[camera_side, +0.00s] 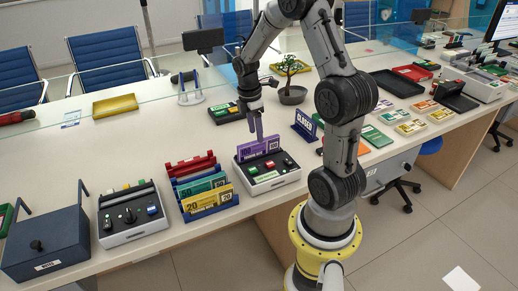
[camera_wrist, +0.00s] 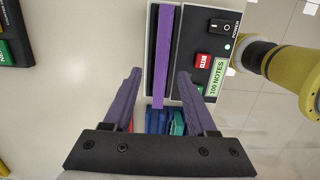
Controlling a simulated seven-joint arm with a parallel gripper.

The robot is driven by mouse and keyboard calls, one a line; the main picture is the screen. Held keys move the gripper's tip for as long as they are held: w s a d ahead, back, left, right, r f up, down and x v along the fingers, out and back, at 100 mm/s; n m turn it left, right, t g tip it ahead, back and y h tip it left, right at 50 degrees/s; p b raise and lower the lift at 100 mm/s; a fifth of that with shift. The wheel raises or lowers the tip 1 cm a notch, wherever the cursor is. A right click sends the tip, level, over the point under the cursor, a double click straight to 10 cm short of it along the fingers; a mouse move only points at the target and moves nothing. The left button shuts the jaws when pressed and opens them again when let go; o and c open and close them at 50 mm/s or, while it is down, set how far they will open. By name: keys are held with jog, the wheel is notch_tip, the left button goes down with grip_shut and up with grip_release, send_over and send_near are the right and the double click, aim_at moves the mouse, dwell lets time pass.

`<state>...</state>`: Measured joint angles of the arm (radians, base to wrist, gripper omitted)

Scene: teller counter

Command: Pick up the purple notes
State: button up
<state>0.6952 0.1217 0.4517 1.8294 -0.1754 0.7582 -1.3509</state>
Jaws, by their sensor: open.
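The purple notes (camera_side: 257,147) stand upright on edge at the back of a small counting machine (camera_side: 273,180) with a black top and white body. In the wrist view the purple notes (camera_wrist: 164,60) show as a narrow strip along the machine (camera_wrist: 205,40), beside its red button and a green label reading "100 NOTES". My gripper (camera_side: 256,130) is right above the purple notes in the side view. In the wrist view my gripper (camera_wrist: 158,85) is open, with one purple finger on each side of the strip's line. I cannot tell whether the fingers touch the notes.
Further left are another control box (camera_side: 132,215) and a dark blue box (camera_side: 46,245). A "CLOSED" sign (camera_side: 304,126) and a potted plant (camera_side: 292,94) stand behind to the right.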

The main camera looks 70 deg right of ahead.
aim_at(259, 149)
jog(key=shift+s+d+f, duration=0.1)
jog(key=shift+s+f, duration=0.05)
jog(key=shift+f, duration=0.75)
jog(key=shift+s+d+f, duration=0.1)
jog(key=shift+s+f, duration=0.05)
jog(key=shift+f, duration=0.75)
jog(key=shift+s+d+f, duration=0.1)
jog(key=shift+s+f, duration=0.05)
jog(key=shift+f, duration=0.75)
grip_shut()
